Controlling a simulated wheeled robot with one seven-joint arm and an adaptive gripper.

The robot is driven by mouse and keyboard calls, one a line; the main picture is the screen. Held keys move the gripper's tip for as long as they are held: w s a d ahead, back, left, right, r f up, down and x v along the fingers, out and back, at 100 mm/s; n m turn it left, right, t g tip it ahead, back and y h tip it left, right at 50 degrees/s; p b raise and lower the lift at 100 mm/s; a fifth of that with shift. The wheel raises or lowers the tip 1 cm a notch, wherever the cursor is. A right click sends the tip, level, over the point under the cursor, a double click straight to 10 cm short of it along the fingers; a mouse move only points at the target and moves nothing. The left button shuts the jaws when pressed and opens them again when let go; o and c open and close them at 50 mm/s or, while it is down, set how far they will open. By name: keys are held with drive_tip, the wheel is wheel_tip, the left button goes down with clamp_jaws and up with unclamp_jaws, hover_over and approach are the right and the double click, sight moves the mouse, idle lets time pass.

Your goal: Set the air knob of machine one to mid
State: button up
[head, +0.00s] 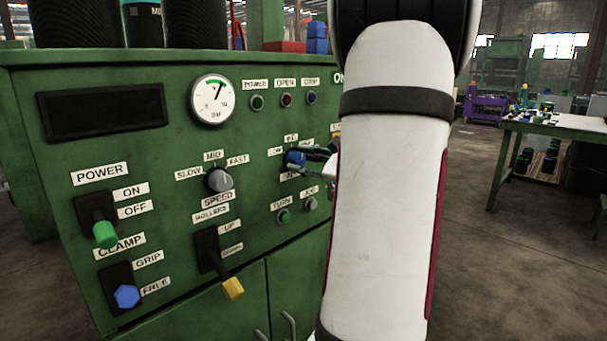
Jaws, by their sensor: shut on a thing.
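The green machine (285,238) fills the left and middle of the head view. The start of a label, "ON", shows at its top right. The air knob (294,157) is blue, on the panel's right part, with a mid label above it and what looks like a low label to its left. The label below it is partly covered. My gripper (305,161) reaches in from the right and is shut on the blue knob. I cannot tell which setting the knob points at.
A grey speed knob (219,180) sits left of the air knob. Small buttons (284,215) lie just below my gripper. The rollers lever (232,287), power lever (104,233) and clamp lever (127,296) stick out at left. A table (560,127) stands far right beyond open floor.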

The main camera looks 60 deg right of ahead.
drive_tip(key=shift+n+b, duration=1.2)
drive_tip(key=shift+b, duration=0.2)
drive_tip(key=o, duration=1.2)
drive_tip(key=shift+c, duration=0.2)
drive_tip(key=s+a, duration=0.2)
drive_tip(key=s, duration=1)
drive_tip(key=shift+r, duration=0.4)
drive_tip(key=shift+w+a, duration=0.1)
